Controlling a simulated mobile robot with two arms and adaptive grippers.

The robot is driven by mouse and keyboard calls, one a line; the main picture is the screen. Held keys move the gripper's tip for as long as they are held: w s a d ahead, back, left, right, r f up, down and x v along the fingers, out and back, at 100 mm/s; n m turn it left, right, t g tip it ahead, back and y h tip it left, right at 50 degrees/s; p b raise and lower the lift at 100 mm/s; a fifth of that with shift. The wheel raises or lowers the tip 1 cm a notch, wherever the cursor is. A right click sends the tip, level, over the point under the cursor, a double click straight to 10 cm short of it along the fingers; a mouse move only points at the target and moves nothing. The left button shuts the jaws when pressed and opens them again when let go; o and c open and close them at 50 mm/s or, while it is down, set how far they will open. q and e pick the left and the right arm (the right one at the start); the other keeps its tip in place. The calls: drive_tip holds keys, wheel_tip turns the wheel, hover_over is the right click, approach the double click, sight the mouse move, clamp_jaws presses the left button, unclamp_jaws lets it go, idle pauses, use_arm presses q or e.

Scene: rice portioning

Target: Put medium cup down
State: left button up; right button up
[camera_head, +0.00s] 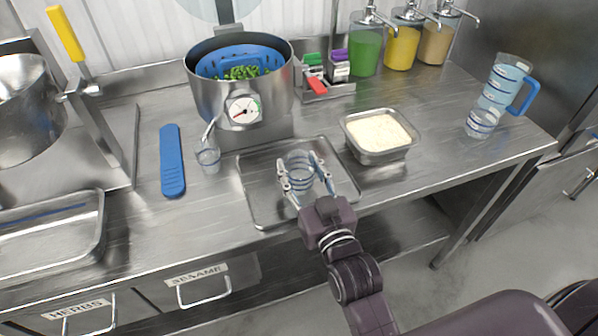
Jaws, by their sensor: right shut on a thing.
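A clear cup with blue bands (299,172) is between the fingers of my right gripper (307,180). The gripper is shut on it, and the cup looks upright. It is over the shallow metal tray (256,205) at the middle of the counter; I cannot tell whether its base touches the tray. Two other clear cups are in view: a small one (208,160) with a utensil in it left of the tray, and another (481,124) at the right. My left gripper is not in view.
A metal pan of rice (379,133) stands right of the tray. A pot (212,100) with a blue colander and a dial stands behind. A blue spatula (172,160) lies at left. A measuring jug (497,87) and dispensers (403,47) stand at back right.

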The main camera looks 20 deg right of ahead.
drive_tip(key=shift+s+r, duration=0.1)
drive_tip(key=o, duration=0.6)
drive_tip(key=shift+f, duration=0.2)
drive_tip(key=o, duration=0.4)
